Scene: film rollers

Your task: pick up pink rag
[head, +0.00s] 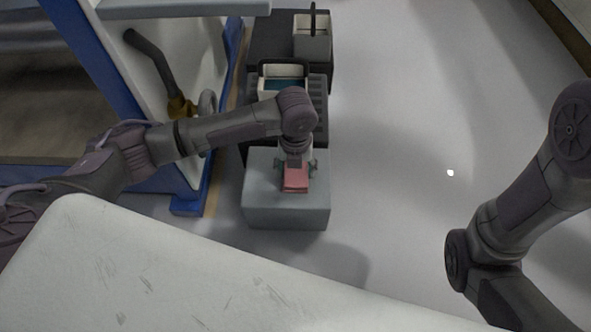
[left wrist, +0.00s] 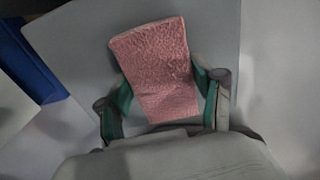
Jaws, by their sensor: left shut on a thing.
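The pink rag (head: 295,180) is a small folded block at the top of the grey box, in the middle of the head view. My left gripper (head: 296,172) reaches down over it from above. In the left wrist view the pink rag (left wrist: 158,62) lies between the two green-lined fingers of my left gripper (left wrist: 168,100), which are shut on its near part. The far part of the rag sticks out beyond the fingertips. I cannot tell whether the rag touches the box top. Only links of my right arm show, at the right edge; its gripper is out of view.
The grey box (head: 262,205) stands on the pale floor. Behind it are dark crates with a white-rimmed bin (head: 283,70) and a grey bucket (head: 313,42). A blue and white frame (head: 110,95) stands at left. The floor at right is clear.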

